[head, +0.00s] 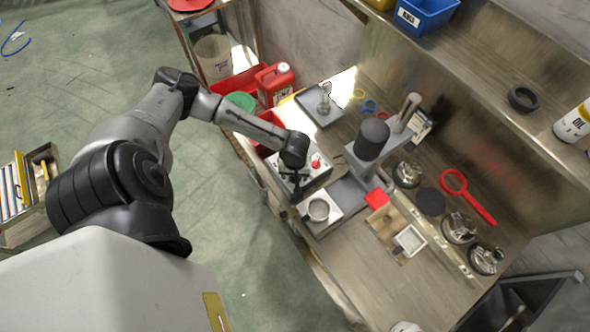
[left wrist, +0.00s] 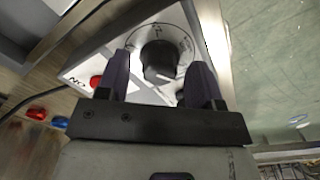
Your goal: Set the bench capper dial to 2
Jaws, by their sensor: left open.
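In the left wrist view, a black dial knob (left wrist: 159,60) sits on a round white scale plate on the control box (left wrist: 92,70). The scale marks are too small and blurred to read, so the setting cannot be told. My left gripper (left wrist: 161,66) is open, with one dark finger on each side of the knob; contact cannot be told. In the head view my left gripper (head: 295,184) points down over the control box (head: 318,179) and hides the dial. The grey bench capper (head: 371,140) stands just right of the box. My right gripper is not in view.
A red button (left wrist: 95,81) is beside the dial. A red magnifier (head: 467,197) and several metal parts lie to the right. A shelf (head: 470,75) overhangs the back.

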